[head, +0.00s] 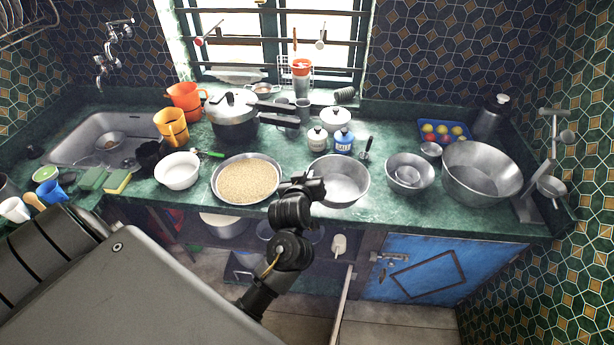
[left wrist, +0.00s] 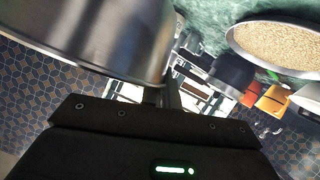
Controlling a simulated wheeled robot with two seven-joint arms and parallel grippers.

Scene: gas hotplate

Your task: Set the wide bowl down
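The wide bowl (head: 343,184) is a shiny metal bowl near the counter's front edge, right of the grain-filled pan, and looks upright. My left gripper (head: 314,188) is at its left rim and appears shut on it. In the left wrist view the bowl's curved metal side (left wrist: 105,35) fills the upper left, against the gripper's fingers (left wrist: 168,95). The fingertips are mostly hidden. Whether the bowl's base touches the counter cannot be told. My right gripper is not in view.
The pan of grain (head: 248,181) is close on the left. Nested metal bowls (head: 409,174) and a large basin (head: 482,172) stand to the right. The green counter (head: 385,207) has a narrow bare front strip.

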